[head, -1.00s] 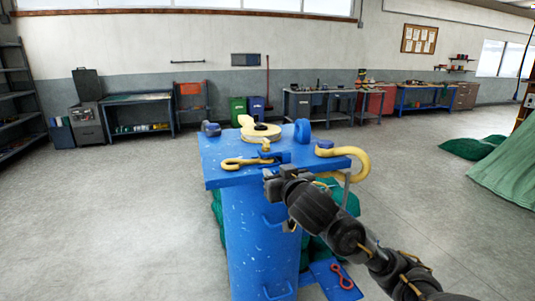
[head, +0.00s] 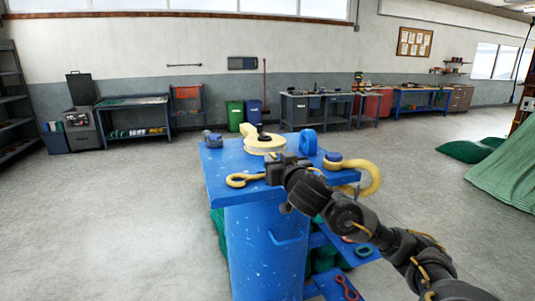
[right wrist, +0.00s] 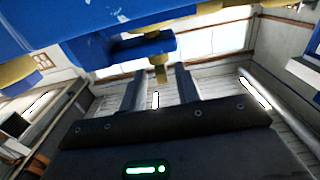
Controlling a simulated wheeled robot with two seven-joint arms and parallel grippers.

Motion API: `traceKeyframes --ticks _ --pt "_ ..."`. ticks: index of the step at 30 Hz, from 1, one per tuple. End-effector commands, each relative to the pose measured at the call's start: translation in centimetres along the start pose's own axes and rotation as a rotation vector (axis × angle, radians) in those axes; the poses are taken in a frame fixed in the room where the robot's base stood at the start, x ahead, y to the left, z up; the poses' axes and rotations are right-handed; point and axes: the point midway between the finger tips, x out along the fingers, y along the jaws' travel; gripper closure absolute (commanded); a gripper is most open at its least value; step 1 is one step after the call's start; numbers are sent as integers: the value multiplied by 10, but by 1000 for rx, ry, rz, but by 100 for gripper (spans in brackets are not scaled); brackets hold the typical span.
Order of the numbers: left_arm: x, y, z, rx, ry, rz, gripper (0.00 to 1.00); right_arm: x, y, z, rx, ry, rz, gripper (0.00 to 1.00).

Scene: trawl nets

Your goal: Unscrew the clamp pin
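The blue clamp (right wrist: 145,48) shows in the right wrist view under the blue table plate (right wrist: 40,35). A brass-coloured clamp pin (right wrist: 160,68) hangs from it, its lower end between my right gripper's fingertips. My right gripper (right wrist: 160,80) is open, with a gap on both sides of the pin; I see no contact. In the head view my right gripper (head: 274,170) is at the plate's front edge and hides the clamp and pin. My left gripper is not in view.
On the blue stand's top (head: 225,165) are a yellow hook (head: 240,181), a yellow swivel piece (head: 263,144), a blue ring (head: 308,142) and a large yellow shackle (head: 370,180). A lower blue shelf holds a red link (head: 347,287).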

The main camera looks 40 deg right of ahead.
Motion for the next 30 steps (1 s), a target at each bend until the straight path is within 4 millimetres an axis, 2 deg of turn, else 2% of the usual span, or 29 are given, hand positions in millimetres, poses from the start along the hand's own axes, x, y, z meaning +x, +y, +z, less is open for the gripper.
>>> traceKeyframes --ticks 12,14,20,26,30 --pt "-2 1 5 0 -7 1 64 6 -1 1 3 -1 -4 68" --pt "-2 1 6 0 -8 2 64 6 -1 1 3 -1 -4 73" --pt "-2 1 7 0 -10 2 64 5 0 1 3 -1 -3 100" --pt "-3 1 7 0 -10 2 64 5 2 1 1 -2 -2 100" --pt "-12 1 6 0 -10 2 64 5 2 -1 0 -4 -18 100"
